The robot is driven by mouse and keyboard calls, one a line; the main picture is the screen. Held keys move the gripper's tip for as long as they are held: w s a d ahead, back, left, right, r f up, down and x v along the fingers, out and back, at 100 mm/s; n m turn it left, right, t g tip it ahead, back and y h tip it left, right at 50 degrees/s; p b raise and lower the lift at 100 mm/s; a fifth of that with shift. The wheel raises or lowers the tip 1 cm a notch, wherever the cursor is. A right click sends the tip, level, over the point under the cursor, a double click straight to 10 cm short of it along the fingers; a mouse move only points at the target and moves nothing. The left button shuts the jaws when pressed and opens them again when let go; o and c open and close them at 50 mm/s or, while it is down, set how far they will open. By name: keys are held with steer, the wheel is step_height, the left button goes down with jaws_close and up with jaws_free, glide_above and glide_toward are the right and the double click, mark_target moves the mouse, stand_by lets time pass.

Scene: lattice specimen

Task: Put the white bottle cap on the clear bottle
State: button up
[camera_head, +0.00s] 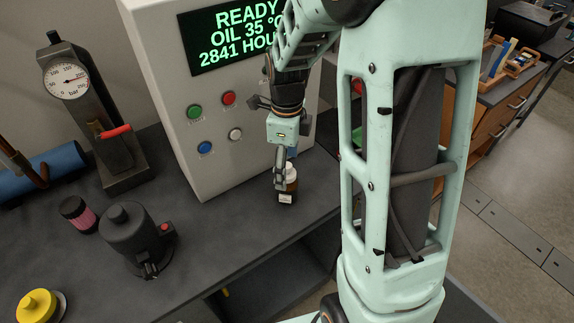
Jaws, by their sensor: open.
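A small brown bottle (291,184) with a pale label stands upright on the dark bench, in front of the grey control cabinet. A bit of white shows at its top (289,167), but I cannot tell whether this is a cap on it. My gripper (281,186) is open and points down at the bottle, its fingers overlapping the bottle's left side in the picture. I cannot tell whether the fingers touch it. My gripper partly hides the bottle. I see no clear bottle and no separate white cap that I can identify.
The control cabinet (158,85) with a lit display and coloured buttons stands right behind the bottle. A gauge stand (105,140), a dark cylindrical device (133,240), a pink-banded jar (78,213) and a yellow-topped part (38,306) stand on the left. The bench (220,225) is clear between them.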

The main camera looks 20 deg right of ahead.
mark_target(287, 166)
steer(key=shift+r+p, duration=1.2)
steer(key=shift+r, duration=0.75)
step_height(287, 166, up, 12)
steer(key=shift+s+f, duration=0.1)
steer(key=shift+f, duration=0.05)
